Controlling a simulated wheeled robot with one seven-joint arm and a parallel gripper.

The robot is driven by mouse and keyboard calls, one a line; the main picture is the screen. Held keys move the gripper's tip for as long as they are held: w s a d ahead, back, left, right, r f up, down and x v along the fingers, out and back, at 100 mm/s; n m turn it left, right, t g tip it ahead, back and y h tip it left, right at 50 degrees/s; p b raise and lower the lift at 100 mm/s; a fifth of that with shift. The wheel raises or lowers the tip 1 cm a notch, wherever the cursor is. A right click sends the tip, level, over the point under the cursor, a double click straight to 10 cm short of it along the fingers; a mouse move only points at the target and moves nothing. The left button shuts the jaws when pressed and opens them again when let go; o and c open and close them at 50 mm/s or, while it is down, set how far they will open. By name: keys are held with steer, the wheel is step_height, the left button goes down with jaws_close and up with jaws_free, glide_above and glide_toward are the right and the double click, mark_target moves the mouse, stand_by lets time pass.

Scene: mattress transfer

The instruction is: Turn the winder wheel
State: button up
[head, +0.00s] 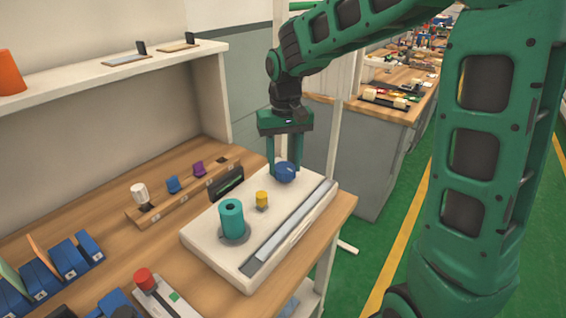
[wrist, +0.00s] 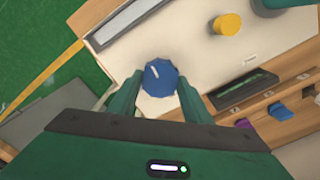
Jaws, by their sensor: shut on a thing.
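The winder wheel is a blue knob (head: 285,172) at the far end of a white board (head: 205,239) on the wooden bench. It also shows in the wrist view (wrist: 160,78), near the middle. My gripper (head: 285,169) points down over it, with one green finger on each side. In the wrist view the fingers of my gripper (wrist: 158,95) are shut on the blue knob. The lower part of the knob and its mount are hidden. A teal spool (head: 232,219) and a small yellow peg (head: 262,199) stand upright on the same board.
A grey strip (head: 290,228) runs along the board's right side. A dark display (head: 227,184) stands at its back left edge. A wooden rack (head: 180,197) holds several small coloured parts. A red-topped device (head: 144,278) and blue bins (head: 70,258) are nearer. A shelf (head: 110,75) hangs above left.

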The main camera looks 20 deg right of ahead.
mark_target(285, 167)
steer(key=shift+n, duration=0.8)
steer(key=o, duration=1.1)
steer(key=shift+c, duration=0.2)
step_height(285, 167, up, 11)
steer(key=shift+f, duration=0.15)
steer(key=s+d+f+m, duration=0.3)
steer(key=s+d, duration=1)
steer(key=s+d+f+m, duration=0.1)
steer(key=s+d+f, duration=0.1)
steer(key=s, duration=0.6)
steer(key=s+d+f+m, duration=0.2)
steer(key=s+f, duration=0.3)
steer(key=s, duration=0.3)
steer(key=shift+s+d+f+m, duration=0.2)
steer(key=shift+d+f+m, duration=0.1)
steer(key=shift+d, duration=0.2)
